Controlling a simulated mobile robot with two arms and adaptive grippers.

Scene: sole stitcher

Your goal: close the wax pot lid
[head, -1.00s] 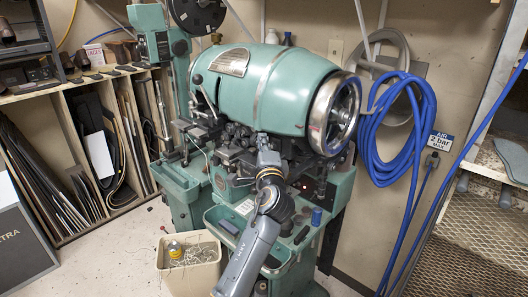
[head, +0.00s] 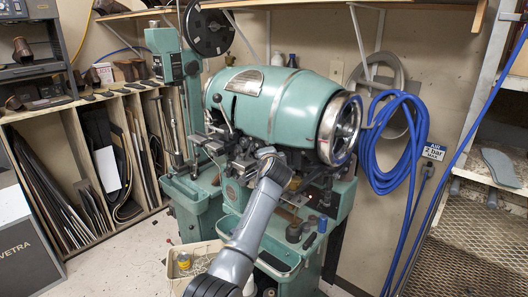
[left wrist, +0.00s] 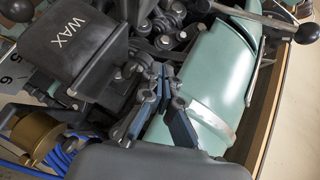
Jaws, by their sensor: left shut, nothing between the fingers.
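The wax pot (left wrist: 70,40) shows in the left wrist view at upper left, a dark box with a flat face marked WAX. I cannot tell from this angle how far its lid stands open. In the head view my arm covers that part of the green machine, and I cannot make the pot out. My left gripper (left wrist: 165,98) is shut and empty, to the right of the pot in the wrist view and apart from its marked face. In the head view its fingers are hidden behind my wrist. My right gripper is not in view.
The green sole stitcher (head: 275,100) has a barrel housing and a handwheel (head: 340,128). Close to my fingers are linkages, a black-knobbed lever (left wrist: 305,33) and a brass spool (left wrist: 35,135). A blue hose (head: 395,150) hangs on the right. A bin (head: 190,262) stands on the floor.

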